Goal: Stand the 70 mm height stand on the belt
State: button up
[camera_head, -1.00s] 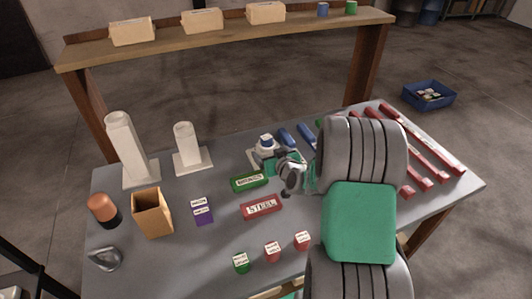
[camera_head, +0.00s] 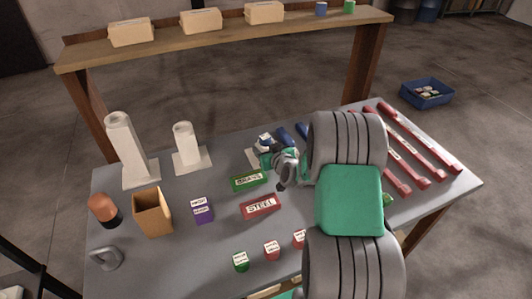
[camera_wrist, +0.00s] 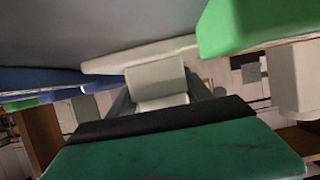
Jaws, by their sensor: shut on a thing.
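A short white stand with a square base (camera_head: 252,158) is on the grey table, partly hidden behind my gripper (camera_head: 267,158) in the head view. In the wrist view my gripper (camera_wrist: 160,98) is shut on its white post (camera_wrist: 155,78), with the pale base plate (camera_wrist: 110,63) beyond. A tall white stand (camera_head: 124,147) and a medium white stand (camera_head: 185,143) stand upright to the left. I cannot read a height on any stand, and I cannot make out the belt.
A green BRASS tray (camera_head: 250,180) and a red STEEL tray (camera_head: 260,206) lie just in front of my gripper. Red bars (camera_head: 425,140) lie at right. A shelf (camera_head: 225,38) spans the back.

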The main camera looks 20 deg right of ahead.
jog(key=shift+r, duration=0.1)
grip_shut()
